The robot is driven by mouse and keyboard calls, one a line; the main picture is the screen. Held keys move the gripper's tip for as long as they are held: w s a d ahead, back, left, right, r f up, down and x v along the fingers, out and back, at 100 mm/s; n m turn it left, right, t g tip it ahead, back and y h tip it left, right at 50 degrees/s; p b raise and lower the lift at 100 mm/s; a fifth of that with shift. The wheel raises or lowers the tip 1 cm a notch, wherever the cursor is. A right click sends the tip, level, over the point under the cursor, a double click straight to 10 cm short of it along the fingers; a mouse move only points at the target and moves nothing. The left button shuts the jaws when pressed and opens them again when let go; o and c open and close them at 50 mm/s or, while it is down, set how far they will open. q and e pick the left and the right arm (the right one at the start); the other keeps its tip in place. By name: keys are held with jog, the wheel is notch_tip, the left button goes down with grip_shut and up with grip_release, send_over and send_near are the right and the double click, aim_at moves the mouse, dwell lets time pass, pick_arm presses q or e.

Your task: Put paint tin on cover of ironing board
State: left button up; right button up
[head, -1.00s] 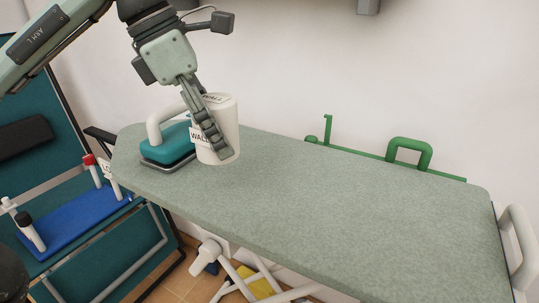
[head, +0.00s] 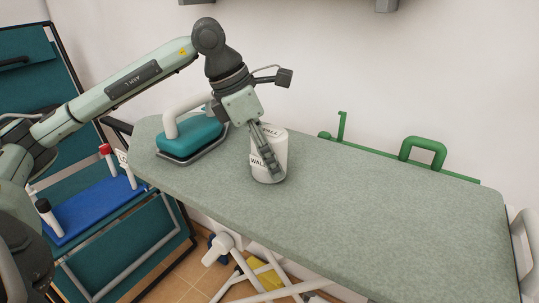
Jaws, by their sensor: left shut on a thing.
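The paint tin (head: 279,152), a white cylinder with "WALL" lettering, is upright at the left part of the ironing board's grey-green cover (head: 385,215). Its base appears to be on the cover or just above it; I cannot tell which. My left gripper (head: 268,158) comes down from the upper left and is shut on the tin, with one finger visible along its front left side. The other finger is hidden. My right gripper is not in view.
A teal iron (head: 190,137) with a white handle sits on the board just left of the tin. Green bracket (head: 422,152) stands along the back edge. The cover's middle and right are clear.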

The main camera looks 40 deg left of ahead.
pick_arm(q)
jog(key=shift+f, duration=0.15)
jog(key=o, duration=1.5)
jog(key=shift+o, duration=0.2)
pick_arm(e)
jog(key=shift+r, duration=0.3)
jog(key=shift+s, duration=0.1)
pick_arm(q)
jog(key=shift+r, duration=0.3)
jog(key=v, duration=1.1)
jog(key=shift+s+r+p, duration=0.15)
jog(key=shift+r+p, duration=0.15)
jog(key=shift+p, duration=0.1)
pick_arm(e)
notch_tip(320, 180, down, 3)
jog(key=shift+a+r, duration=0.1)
pick_arm(q)
jog(key=shift+a, duration=0.1)
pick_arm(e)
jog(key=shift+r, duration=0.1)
